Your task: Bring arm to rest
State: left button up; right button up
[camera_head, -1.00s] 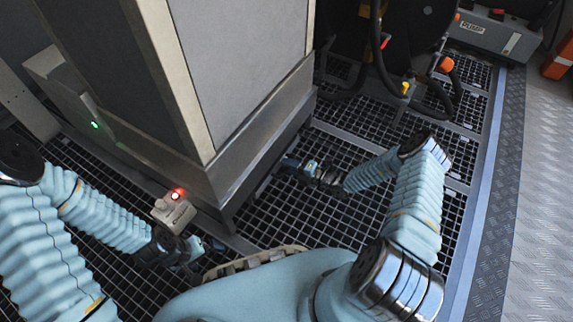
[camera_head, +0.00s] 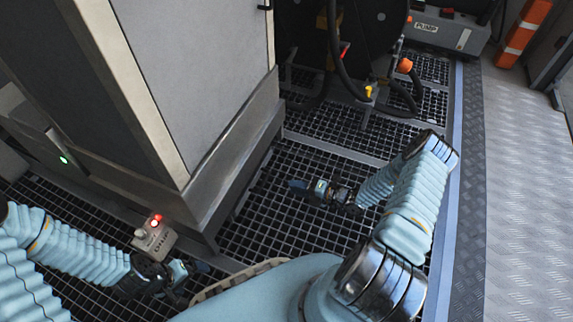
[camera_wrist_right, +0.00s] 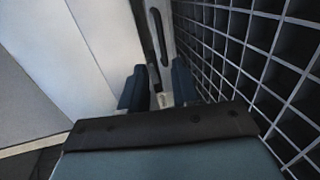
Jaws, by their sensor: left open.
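My left gripper (camera_head: 190,270) is low at the left in the head view, close to the foot of the grey cabinet and beside a small box with a red light. It is open, and no object shows in it. My right gripper (camera_head: 298,186) is over the dark floor grating, to the right of the cabinet's base and apart from it. In the right wrist view its two fingers (camera_wrist_right: 158,88) stand apart with a gap between them, and nothing is held. My right arm is bent at the elbow at the right.
The tall grey cabinet (camera_head: 195,75) fills the upper left. The small box with a red light (camera_head: 155,236) is at its foot. Black hoses (camera_head: 335,60) and a pump box (camera_head: 447,30) are at the back. Open grating (camera_head: 275,215) and bare metal floor (camera_head: 520,180) lie to the right.

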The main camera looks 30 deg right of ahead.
jog(key=s+a+n+g+h, duration=0.2)
jog(key=s+a+n+g, duration=0.3)
jog(key=n, duration=0.6)
jog(key=s+a+r+n+g+h, duration=0.1)
jog(key=s+a+n+g, duration=0.4)
jog(key=n, duration=0.5)
jog(key=s+a+n+g+h, duration=0.2)
jog(key=s+a+n+g, duration=0.3)
jog(key=n, duration=0.6)
notch_tip(320, 180, up, 17)
jog(key=a+n+t+p, duration=0.2)
jog(key=n+t+p, duration=0.1)
jog(key=n+p, duration=0.9)
jog(key=shift+s+a+f+t+h+p, duration=0.2)
jog(key=shift+s+a+t+h+p, duration=0.1)
jog(key=shift+t+h+p, duration=0.1)
